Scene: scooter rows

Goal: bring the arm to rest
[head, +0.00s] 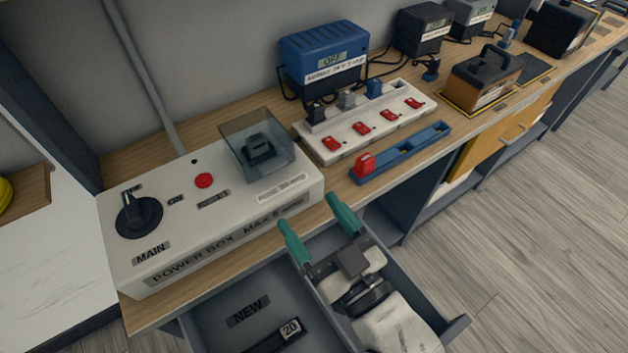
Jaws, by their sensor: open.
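My gripper (309,213) is at the lower middle of the head view, with its two green fingertips spread apart and nothing between them. It hangs over the open drawer (215,318), and its tips reach toward the front edge of the white power box (225,215). I cannot tell how high it is above the drawer. My white arm comes in from the bottom edge and hides part of the drawer's right side.
The drawer holds a dark item marked 20 (283,336). On the bench stand a white power strip (345,148), a blue tray (405,152) with a red piece (364,164), a blue charger (323,55) and a battery (483,80). The floor (540,210) at right is clear.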

